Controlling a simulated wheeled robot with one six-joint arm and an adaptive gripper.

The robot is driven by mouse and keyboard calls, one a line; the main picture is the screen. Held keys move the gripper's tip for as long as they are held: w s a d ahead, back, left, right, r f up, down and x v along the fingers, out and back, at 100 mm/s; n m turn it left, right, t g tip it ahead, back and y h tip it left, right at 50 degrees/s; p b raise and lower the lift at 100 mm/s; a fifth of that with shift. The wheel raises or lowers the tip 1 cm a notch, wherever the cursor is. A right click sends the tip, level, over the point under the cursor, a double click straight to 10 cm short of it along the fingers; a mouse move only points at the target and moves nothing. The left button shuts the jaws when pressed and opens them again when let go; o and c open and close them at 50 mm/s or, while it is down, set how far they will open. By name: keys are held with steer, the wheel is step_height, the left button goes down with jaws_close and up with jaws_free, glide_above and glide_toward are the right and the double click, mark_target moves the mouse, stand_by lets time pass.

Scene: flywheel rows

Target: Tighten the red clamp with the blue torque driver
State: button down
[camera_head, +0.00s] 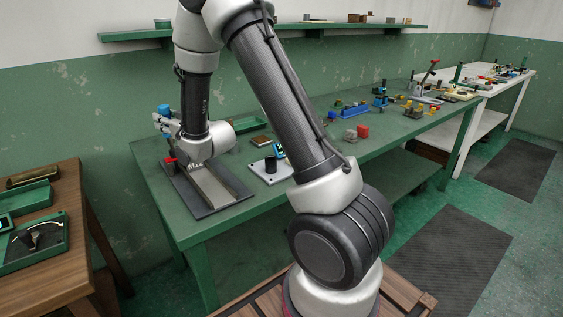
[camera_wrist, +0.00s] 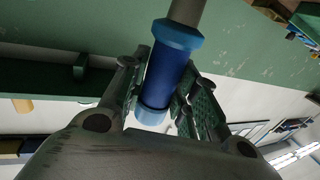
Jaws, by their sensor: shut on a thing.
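My gripper (camera_head: 172,127) is at the left end of the green bench, low over a dark mat with a grey rail. It is shut on the blue torque driver (camera_head: 164,109), whose top shows between the fingers. In the wrist view the driver's blue handle (camera_wrist: 167,70) lies between my two fingers (camera_wrist: 160,100), with its grey shaft running to the top edge. The red clamp (camera_head: 169,161) seems to be the small red part at the rail's left end, just below my gripper. Whether the driver touches it I cannot tell.
A light plate with a black knob (camera_head: 270,166) stands right of the mat. Several small coloured parts lie farther along the green bench (camera_head: 392,140). A wooden table with green trays (camera_head: 62,222) is at the left. A shelf (camera_head: 330,27) runs along the wall behind.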

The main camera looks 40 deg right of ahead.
mark_target(163, 106)
steer(key=shift+r, duration=2.55)
